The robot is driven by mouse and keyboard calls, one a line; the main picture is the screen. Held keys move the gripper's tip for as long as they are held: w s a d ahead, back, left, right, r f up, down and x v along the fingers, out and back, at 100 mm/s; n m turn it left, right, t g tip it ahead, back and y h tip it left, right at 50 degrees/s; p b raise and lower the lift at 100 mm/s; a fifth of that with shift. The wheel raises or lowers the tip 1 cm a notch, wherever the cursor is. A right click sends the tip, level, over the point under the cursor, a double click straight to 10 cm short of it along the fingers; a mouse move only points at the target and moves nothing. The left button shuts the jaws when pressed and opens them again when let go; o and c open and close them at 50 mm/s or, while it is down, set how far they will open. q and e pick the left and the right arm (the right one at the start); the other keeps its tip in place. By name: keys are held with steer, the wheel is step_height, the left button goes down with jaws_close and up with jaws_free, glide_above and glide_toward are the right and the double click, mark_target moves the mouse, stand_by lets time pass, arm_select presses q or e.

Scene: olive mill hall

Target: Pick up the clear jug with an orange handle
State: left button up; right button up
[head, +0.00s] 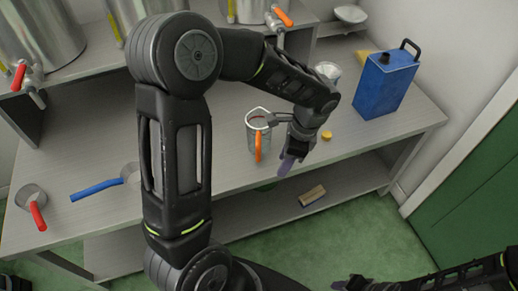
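The clear jug with an orange handle (250,137) stands upright on the grey workbench (215,175), its handle facing the front. My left gripper (278,143) is just right of the jug, its fingers spread apart, one near the jug's upper right side and the other lower, near the bench's front edge. Nothing shows held between them, and I cannot tell whether a finger touches the jug. My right gripper (350,284) is low at the bottom edge, away from the bench; its finger opening is unclear.
A blue can (385,82) stands right of my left gripper, with a yellow cap (326,135) nearby. A red-handled pan (31,197) and a blue-handled one (97,188) lie at left. Steel tanks (38,38) stand behind. A brush-like block (312,195) lies on the lower shelf.

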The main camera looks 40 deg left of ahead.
mark_target(260, 154)
arm_select(q)
steer(key=a+r+m+y, duration=0.1)
steer(key=a+r+y, duration=0.1)
steer(key=a+r, duration=0.2)
steer(key=shift+w+a+r, duration=0.25)
steer(key=shift+a+r, duration=0.15)
steer(key=shift+r, duration=0.35)
arm_select(e)
steer(key=shift+f, duration=0.7)
arm_select(q)
steer(key=shift+b+x, duration=0.45)
steer(key=shift+x, duration=0.9)
arm_select(e)
steer(key=shift+f, duration=0.2)
arm_select(q)
steer(key=shift+f, duration=0.1)
steer(key=x, duration=0.5)
steer(key=shift+s+b, duration=0.1)
steer(key=shift+b, duration=0.25)
arm_select(e)
steer(key=shift+f, duration=0.35)
arm_select(q)
steer(key=shift+c, duration=0.4)
jaws_close()
